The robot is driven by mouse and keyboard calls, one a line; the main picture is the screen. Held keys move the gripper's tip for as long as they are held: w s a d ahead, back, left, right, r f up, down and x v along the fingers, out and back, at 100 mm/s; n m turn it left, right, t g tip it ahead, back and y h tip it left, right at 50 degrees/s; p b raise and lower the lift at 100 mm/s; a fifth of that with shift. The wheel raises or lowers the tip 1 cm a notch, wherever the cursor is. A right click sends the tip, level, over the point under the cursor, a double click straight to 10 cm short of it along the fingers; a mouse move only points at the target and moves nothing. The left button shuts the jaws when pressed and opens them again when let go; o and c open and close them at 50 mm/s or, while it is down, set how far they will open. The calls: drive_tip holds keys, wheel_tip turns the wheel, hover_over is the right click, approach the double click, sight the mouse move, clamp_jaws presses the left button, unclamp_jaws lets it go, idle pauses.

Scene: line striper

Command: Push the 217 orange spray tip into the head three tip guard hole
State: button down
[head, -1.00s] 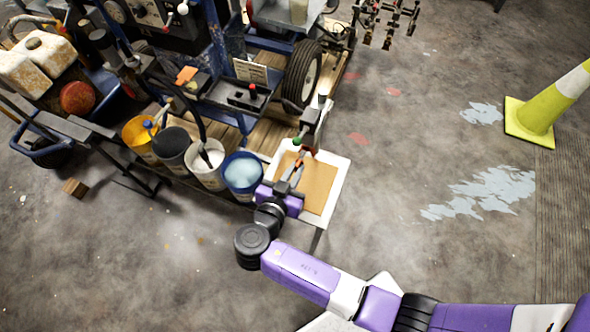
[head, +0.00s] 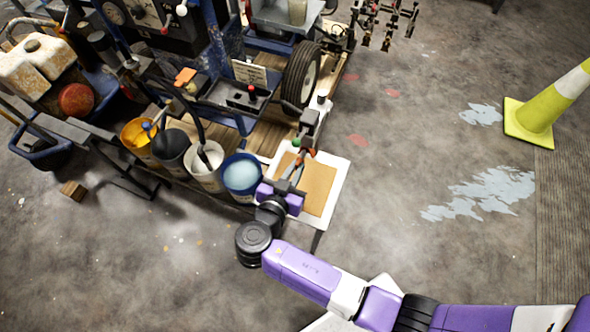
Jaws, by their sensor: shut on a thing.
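My gripper (head: 297,167) is over the far part of the white-rimmed tray and points up the picture. Its fingers are shut on a small orange piece, which I take to be the orange spray tip (head: 309,152). The tip is at the lower end of an upright grey spray head (head: 309,118), with a small green part (head: 296,142) beside it. I cannot read any number on the tip or the head. The guard hole is too small to make out, and I cannot tell whether the tip is in it or only near it.
The tray (head: 337,184) has a brown sheet (head: 317,187) in it. A blue bucket (head: 242,175) and a white bucket (head: 206,168) stand close on the left. A cart wheel (head: 301,75) is behind. The floor to the right is open up to a yellow cone (head: 537,118).

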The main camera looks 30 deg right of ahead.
sight(297, 166)
drive_tip(key=shift+w+d+b, duration=0.25)
drive_tip(key=shift+w+d, duration=0.25)
drive_tip(key=shift+d, duration=0.15)
drive_tip(key=shift+w+d+b, duration=0.25)
drive_tip(key=shift+w+d, duration=0.2)
drive_tip(key=shift+d, duration=0.2)
idle(0.9)
drive_tip(key=c, duration=1.1)
unclamp_jaws()
drive_tip(key=shift+a, duration=0.1)
drive_tip(key=shift+v, duration=3.45)
